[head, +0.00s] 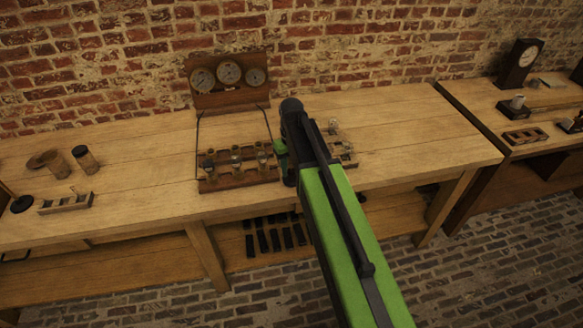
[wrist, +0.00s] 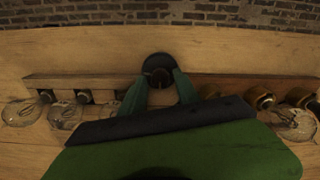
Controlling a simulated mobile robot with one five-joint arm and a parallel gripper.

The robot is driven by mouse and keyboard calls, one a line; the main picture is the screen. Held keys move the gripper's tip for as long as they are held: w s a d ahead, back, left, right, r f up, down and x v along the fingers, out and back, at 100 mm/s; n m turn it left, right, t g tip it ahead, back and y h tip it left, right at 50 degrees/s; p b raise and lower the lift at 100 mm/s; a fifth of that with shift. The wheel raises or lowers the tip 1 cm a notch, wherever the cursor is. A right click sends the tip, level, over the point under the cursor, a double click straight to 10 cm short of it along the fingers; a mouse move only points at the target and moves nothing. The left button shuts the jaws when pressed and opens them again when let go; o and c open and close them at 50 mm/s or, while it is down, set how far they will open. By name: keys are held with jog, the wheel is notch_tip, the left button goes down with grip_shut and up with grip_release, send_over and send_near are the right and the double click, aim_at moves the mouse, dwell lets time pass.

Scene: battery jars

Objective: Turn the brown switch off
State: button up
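In the wrist view a round, very dark switch-like knob (wrist: 158,76) on a wider disc stands at the middle of a wooden strip (wrist: 85,80). It may be the brown switch; its colour is too dark to be sure. My gripper (wrist: 160,82) has its two green fingers apart, one on each side of the knob. I cannot tell whether they touch it. In the head view my gripper (head: 281,150) is over the workbench (head: 410,130), at the right end of a wooden rack (head: 240,184). My arm hides part of the bench there.
Glass bulbs (wrist: 65,115) and brass sockets (wrist: 260,97) flank the fingers. A board with three gauges (head: 228,73) stands behind the rack. Another small rack (head: 347,158) is right of my arm. Jars (head: 85,159) stand at left. Bare bench lies at right.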

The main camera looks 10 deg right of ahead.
aim_at(291, 170)
jog(key=shift+o, duration=0.7)
notch_tip(291, 170, up, 17)
jog(key=p, duration=1.7)
jog(key=shift+r, duration=0.2)
jog(key=s+f+m+b, duration=0.1)
jog(key=s+f+b, duration=0.2)
jog(key=s, duration=0.4)
jog(key=s+f+m+b, duration=0.1)
jog(key=s+f+b, duration=0.1)
jog(key=s, duration=0.5)
jog(key=shift+f+m+b, duration=0.4)
jog(key=shift+f, duration=0.2)
